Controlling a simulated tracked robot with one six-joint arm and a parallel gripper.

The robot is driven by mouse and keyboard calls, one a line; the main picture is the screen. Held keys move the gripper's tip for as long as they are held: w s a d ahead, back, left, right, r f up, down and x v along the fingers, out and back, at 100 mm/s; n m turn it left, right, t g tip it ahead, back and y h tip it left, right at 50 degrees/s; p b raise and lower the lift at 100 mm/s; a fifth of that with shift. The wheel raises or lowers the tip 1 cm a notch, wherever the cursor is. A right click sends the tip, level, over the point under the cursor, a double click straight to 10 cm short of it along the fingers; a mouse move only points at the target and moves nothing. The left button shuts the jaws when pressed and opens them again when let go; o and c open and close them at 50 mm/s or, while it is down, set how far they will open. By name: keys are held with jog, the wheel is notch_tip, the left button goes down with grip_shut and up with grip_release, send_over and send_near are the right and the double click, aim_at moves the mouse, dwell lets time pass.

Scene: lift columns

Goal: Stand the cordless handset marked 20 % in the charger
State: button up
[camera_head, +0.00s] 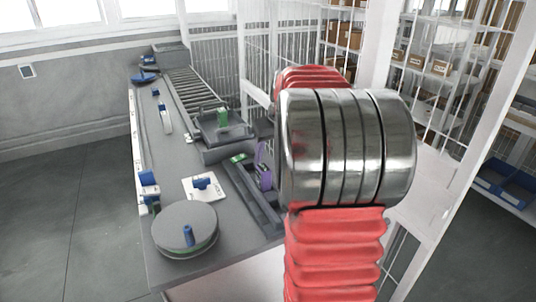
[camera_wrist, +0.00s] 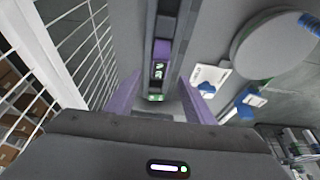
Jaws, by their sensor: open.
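A narrow dark device with a purple end and a small green-lit display (camera_wrist: 159,70) lies in a long grey trough (camera_head: 258,200); the display's figures are too small to read surely. It seems to be the handset. My gripper (camera_wrist: 165,88) is open, with its purple fingers on either side of the trough line and nothing held between them. In the head view the purple fingers (camera_head: 263,165) show at the left of my arm, over the trough. A green-lit patch (camera_head: 238,158) shows beside them. I cannot tell which thing is the charger.
A round grey turntable (camera_head: 185,222) carries a blue piece. A white card (camera_head: 200,187) with a blue piece lies behind it. A grey tray (camera_head: 226,135) with a green item ends the roller conveyor (camera_head: 195,90). A wire fence (camera_wrist: 85,35) stands close by.

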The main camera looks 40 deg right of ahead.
jog(key=shift+a, duration=0.1)
dwell(0.3)
jog(key=s+a+r+n, duration=0.1)
jog(key=s+a+r, duration=0.15)
jog(key=a, duration=0.85)
jog(key=s+a+r+n, duration=0.15)
jog(key=s+a, duration=0.25)
jog(key=a, duration=0.7)
jog(key=s+a+f+t+y, duration=0.1)
jog(key=s+a+f, duration=0.3)
jog(key=s+a, duration=1)
jog(key=shift+n, duration=0.35)
